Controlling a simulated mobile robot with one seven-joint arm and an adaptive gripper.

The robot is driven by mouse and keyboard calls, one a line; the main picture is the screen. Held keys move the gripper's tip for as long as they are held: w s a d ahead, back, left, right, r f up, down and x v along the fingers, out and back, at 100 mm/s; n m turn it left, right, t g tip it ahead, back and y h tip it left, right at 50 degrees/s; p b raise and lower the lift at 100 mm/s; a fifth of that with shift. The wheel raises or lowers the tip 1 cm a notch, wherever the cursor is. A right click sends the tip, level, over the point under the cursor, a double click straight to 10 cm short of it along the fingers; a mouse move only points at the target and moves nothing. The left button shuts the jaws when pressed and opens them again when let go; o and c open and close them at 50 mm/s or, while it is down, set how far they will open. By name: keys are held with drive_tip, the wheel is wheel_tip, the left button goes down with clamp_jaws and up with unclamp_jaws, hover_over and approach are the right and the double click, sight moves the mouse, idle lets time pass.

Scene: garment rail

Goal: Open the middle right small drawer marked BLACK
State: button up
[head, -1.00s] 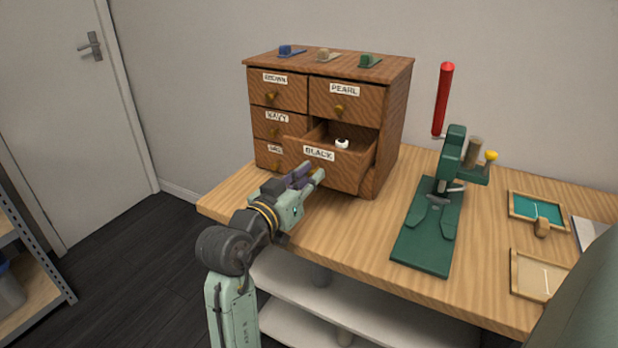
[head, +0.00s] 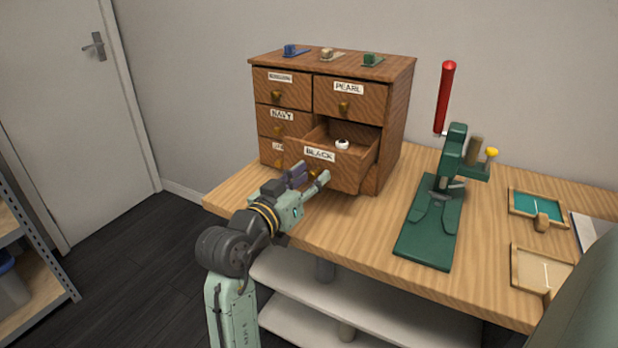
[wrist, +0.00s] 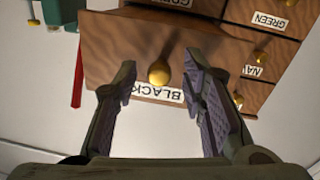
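The wooden drawer marked BLACK (head: 320,156) stands pulled out of the cabinet (head: 393,120), with its inside showing in the head view. A small white and dark item (head: 342,144) lies in it. In the wrist view, which is upside down, the drawer front (wrist: 125,45) shows its BLACK label and brass knob (wrist: 158,73). My gripper (head: 312,175) is open in front of the drawer. In the wrist view, the knob appears between the fingertips of my gripper (wrist: 158,82), with gaps on both sides. I cannot tell the depth between them.
Drawers marked NAVY (head: 280,121) and PEARL (head: 347,98) are shut. A green press (head: 435,215) with a red lever stands right of the cabinet. Small trays (head: 538,207) lie at the bench's right. The bench top (head: 355,225) is clear between cabinet and press.

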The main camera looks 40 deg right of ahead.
drive_tip(key=v, duration=1.2)
idle(0.3)
